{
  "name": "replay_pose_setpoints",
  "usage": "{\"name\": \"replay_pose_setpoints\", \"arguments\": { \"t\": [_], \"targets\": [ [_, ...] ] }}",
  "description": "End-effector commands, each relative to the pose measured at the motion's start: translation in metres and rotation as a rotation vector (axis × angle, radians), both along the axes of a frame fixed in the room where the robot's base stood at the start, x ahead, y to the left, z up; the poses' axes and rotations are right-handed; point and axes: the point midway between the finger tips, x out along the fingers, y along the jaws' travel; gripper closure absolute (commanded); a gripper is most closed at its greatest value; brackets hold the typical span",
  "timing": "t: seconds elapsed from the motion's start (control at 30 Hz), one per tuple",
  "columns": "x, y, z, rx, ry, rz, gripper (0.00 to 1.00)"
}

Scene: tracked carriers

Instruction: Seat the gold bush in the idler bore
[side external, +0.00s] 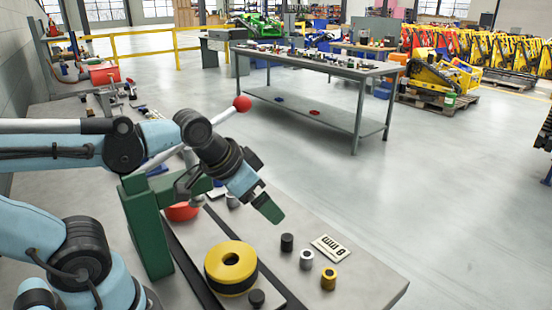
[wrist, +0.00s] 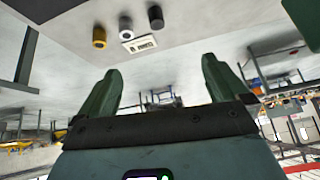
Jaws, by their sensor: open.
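The gold bush (side external: 328,284) stands on the bench near its front right corner; it also shows at the upper left of the wrist view (wrist: 99,41).
A silver bush (side external: 306,262) and a black bush (side external: 287,244) stand in a row with the gold one, beside a white marked plate (side external: 331,248). A black knob (side external: 256,299) is in front of the idler. A green upright (side external: 146,228) and a red-balled lever (side external: 242,103) stand near my arm.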

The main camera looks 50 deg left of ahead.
Motion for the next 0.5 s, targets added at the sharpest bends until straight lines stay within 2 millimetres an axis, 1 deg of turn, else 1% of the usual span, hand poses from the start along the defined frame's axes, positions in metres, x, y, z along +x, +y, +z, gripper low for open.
{"name": "replay_pose_setpoints", "arguments": {
  "t": [0.07,0.1,0.17,0.3,0.33,0.5],
  "targets": [
    [-0.0049,0.0055,-0.0077,-0.030,-0.027,0.063,0.00],
    [-0.0061,0.0067,-0.0099,-0.041,-0.036,0.083,0.06],
    [-0.0071,0.0079,-0.0118,-0.051,-0.044,0.100,0.15],
    [-0.0072,0.0083,-0.0121,-0.056,-0.048,0.109,0.37],
    [-0.0071,0.0083,-0.0120,-0.056,-0.048,0.109,0.39],
    [-0.0071,0.0081,-0.0119,-0.054,-0.046,0.106,0.39]
  ]
}}
